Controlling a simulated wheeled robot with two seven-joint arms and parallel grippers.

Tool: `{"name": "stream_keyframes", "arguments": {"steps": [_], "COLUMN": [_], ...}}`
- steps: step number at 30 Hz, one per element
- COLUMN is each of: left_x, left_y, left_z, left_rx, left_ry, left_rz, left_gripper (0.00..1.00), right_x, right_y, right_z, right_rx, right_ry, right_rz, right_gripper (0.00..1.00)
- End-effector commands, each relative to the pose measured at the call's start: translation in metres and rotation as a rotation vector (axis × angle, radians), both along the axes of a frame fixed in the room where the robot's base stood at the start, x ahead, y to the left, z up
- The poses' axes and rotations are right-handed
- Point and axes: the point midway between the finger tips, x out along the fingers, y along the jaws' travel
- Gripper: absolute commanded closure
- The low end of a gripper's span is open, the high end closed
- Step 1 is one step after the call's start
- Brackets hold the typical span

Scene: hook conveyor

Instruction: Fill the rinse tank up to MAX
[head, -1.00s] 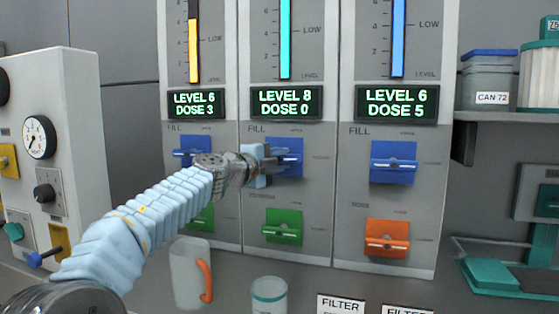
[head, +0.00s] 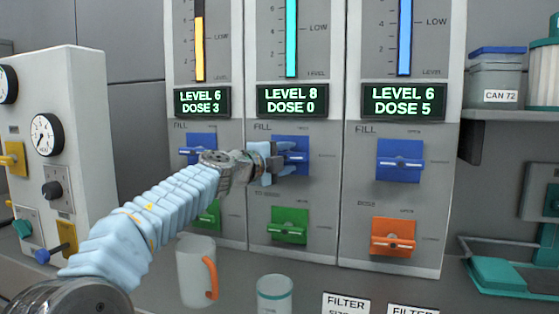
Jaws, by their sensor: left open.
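Three tank panels stand side by side; no label in view tells which is the rinse tank. The middle panel's display (head: 292,100) reads LEVEL 8, DOSE 0, above its blue FILL valve (head: 294,143) and green lower valve (head: 289,226). The left display (head: 202,102) reads LEVEL 6, DOSE 3, and the right display (head: 404,101) LEVEL 6, DOSE 5. My left gripper (head: 279,160) is open at the middle blue valve, its fingers by the left part of the handle; contact is unclear. My right gripper is not in view.
A white jug with an orange handle (head: 196,272) and a white canister (head: 275,293) stand below the panels. The right panel has a blue valve (head: 401,161) and an orange valve (head: 393,237). A gauge box (head: 50,130) is at left.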

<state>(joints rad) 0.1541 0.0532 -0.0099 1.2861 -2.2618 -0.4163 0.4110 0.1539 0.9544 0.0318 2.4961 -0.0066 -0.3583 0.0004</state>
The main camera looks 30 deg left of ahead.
Motion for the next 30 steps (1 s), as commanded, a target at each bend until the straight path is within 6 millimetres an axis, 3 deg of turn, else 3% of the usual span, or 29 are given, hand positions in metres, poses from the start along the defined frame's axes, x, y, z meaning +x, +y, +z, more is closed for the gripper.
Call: {"name": "stream_keyframes", "arguments": {"steps": [5, 12, 18, 24, 30], "left_x": [-0.023, -0.082, -0.12, -0.135, -0.135], "left_y": [0.005, 0.014, 0.02, 0.021, 0.021], "left_z": [0.0, -0.002, -0.002, -0.002, -0.002], "left_rx": [0.0, 0.0, 0.0, 0.0, 0.0], "left_ry": [-0.002, -0.001, -0.001, 0.0, 0.001], "left_rz": [0.003, 0.003, 0.002, 0.0, -0.001], "left_gripper": [0.51, 0.51, 0.51, 0.51, 0.51], "right_x": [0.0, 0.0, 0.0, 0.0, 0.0], "right_y": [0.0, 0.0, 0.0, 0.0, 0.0], "right_z": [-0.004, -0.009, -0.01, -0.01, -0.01], "right_rx": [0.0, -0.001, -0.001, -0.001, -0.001], "right_ry": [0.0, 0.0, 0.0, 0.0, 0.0], "right_rz": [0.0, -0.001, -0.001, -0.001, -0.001], "right_gripper": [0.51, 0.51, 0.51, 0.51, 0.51]}}
